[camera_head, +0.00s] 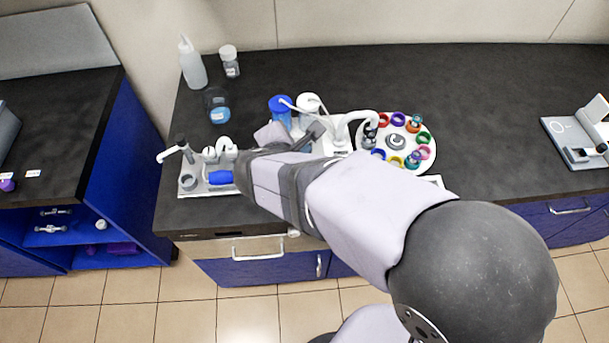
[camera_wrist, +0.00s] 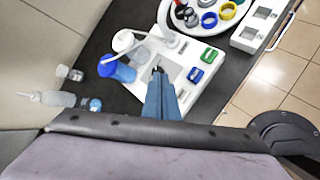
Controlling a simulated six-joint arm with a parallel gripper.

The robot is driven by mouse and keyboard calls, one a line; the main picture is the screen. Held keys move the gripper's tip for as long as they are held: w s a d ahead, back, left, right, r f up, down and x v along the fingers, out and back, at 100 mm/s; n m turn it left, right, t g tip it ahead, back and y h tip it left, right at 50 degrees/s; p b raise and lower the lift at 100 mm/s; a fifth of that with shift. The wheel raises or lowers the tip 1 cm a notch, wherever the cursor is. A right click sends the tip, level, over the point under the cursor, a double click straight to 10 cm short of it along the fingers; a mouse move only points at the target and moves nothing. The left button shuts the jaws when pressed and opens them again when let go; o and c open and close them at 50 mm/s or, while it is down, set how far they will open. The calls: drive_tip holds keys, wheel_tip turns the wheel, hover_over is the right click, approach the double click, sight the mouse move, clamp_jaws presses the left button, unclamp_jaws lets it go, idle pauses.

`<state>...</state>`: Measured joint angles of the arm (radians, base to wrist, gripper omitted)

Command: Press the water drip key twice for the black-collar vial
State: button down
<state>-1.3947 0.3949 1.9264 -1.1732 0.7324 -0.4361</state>
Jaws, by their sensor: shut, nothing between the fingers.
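A white dosing station (camera_wrist: 176,97) carries a blue key (camera_wrist: 195,75) and a green key (camera_wrist: 209,55); I cannot read which is the water key. My gripper (camera_wrist: 157,72) is shut and empty, over the station to the left of the blue key and apart from both keys. A blue-capped bottle (camera_head: 281,107) and a white-capped bottle (camera_head: 308,103) stand at the station's back, with white tubes. A dark-topped vial (camera_head: 370,135) sits at the carousel's left edge by the curved spout (camera_head: 350,122); its collar is too small to confirm. My arm hides the keys in the head view.
A round white carousel (camera_head: 430,153) with several coloured collars stands right of the station. A second device (camera_head: 207,190) with a blue part stands at the left. A wash bottle (camera_head: 192,65) and jars stand at the back. The counter to the right is mostly clear.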

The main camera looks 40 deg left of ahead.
drive_tip(key=shift+f+b, duration=3.35)
drive_tip(key=shift+f, duration=0.85)
drive_tip(key=shift+f, duration=0.15)
drive_tip(key=shift+f+b, duration=0.25)
drive_tip(key=shift+b, duration=0.25)
drive_tip(key=shift+f+b, duration=0.45)
drive_tip(key=shift+r, duration=0.2)
drive_tip(key=shift+r+p, duration=0.7)
drive_tip(key=shift+r+p, duration=2.05)
drive_tip(key=shift+r, duration=0.45)
